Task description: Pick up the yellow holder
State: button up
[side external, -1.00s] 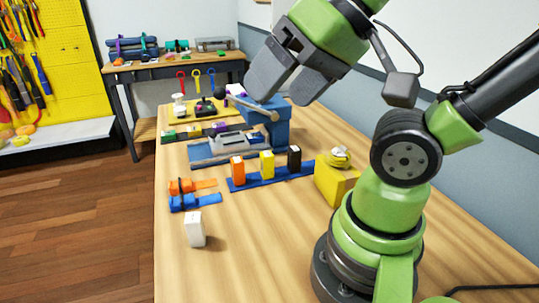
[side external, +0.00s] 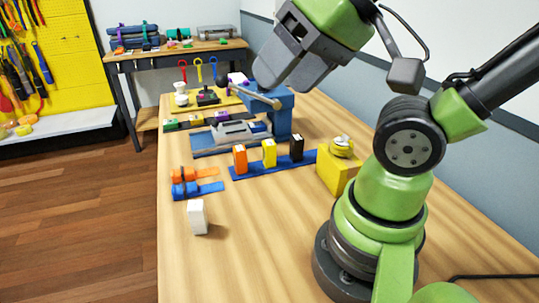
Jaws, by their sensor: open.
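A small upright yellow block (side external: 269,153), which looks like the yellow holder, stands on a blue strip (side external: 257,172) on the wooden bench. An orange block (side external: 240,158) is on its left and a black block (side external: 296,147) on its right, each a little apart from it. My gripper (side external: 290,76) is open and empty. It hangs in the air high above the bench, above and apart from the yellow block. The grey fingers overlap in this view, so the gap between them is hard to see.
A larger yellow box (side external: 338,175) with a yellow roll on top stands right of the strip. A blue vise (side external: 272,122) is behind it. A white block (side external: 198,217) and orange and blue straps (side external: 197,187) lie at the left. The front of the bench is clear.

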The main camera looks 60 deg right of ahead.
jog(key=n+g+h, duration=0.5)
jog(key=n+g, duration=0.5)
jog(key=n, duration=0.2)
send_over(268, 143)
jog(key=w+a, duration=0.2)
jog(key=a, duration=0.1)
notch_tip(268, 143, down, 16)
jog(key=shift+n, duration=0.5)
jog(key=x, duration=0.7)
jog(key=shift+w+d+f, duration=0.15)
jog(key=shift+d+f, duration=0.1)
jog(key=shift+d, duration=0.25)
jog(key=x, duration=0.6)
jog(key=shift+a, duration=0.25)
jog(key=shift+w, duration=0.1)
jog(key=c, duration=1.1)
